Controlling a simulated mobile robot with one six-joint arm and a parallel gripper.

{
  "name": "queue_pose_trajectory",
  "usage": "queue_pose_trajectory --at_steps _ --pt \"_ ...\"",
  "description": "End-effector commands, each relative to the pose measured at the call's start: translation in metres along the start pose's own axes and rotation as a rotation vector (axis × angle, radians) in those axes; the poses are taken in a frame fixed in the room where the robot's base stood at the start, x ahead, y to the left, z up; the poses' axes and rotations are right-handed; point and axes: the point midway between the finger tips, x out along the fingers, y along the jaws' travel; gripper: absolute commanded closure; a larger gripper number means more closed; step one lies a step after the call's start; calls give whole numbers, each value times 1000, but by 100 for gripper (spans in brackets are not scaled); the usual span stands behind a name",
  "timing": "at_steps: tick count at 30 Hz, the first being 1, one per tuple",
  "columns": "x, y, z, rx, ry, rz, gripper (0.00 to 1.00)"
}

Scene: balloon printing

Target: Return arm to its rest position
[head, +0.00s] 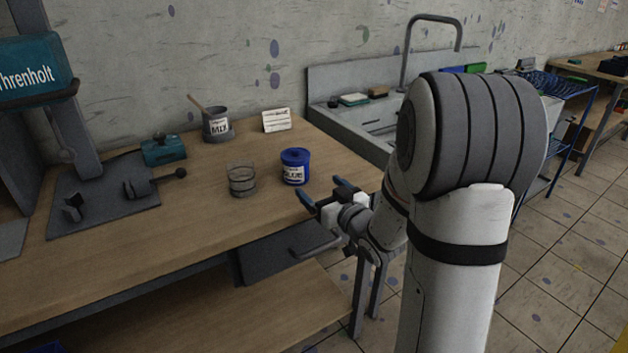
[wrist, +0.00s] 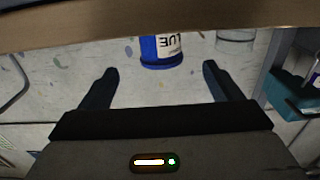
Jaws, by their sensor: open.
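My gripper (head: 323,190) is at the front edge of the wooden workbench, with its fingers spread and pointing toward the back wall. It is empty. In the wrist view its two dark fingers (wrist: 160,70) stand apart at either side. A blue can (head: 295,167) with a white label stands upright on the bench, beyond the fingertips and apart from them. The can also shows, upside down, between the fingers in the wrist view (wrist: 162,50). My arm is bent, and its large upper joint hides part of the sink area in the head view.
A clear ribbed cup (head: 242,180) stands left of the can. Behind are a grey mug (head: 217,125) with a stick and a small white card (head: 277,120). A press (head: 100,195) fills the left. A drawer handle (head: 316,246) sits just below my gripper. A sink (head: 380,120) is behind right.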

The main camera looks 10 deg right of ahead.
Motion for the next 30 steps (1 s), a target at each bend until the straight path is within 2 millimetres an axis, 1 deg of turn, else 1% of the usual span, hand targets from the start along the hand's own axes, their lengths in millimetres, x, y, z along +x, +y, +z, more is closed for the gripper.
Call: queue_pose_trajectory --at_steps 1,4,13,17,20,23,26,29,30 --pt "-4 0 0 1 -1 2 15" --pt "-9 0 0 0 -1 0 15" --pt "-9 -1 0 0 -2 -1 15" --pt "-9 1 -8 -13 -37 24 15" --pt "-11 3 -19 -36 -119 75 15" --pt "-20 7 -32 -56 -241 150 15" --pt "-35 8 -43 -61 -374 223 15" --pt "-56 6 -54 -50 -510 284 15" --pt "-65 4 -58 -42 -565 304 15"
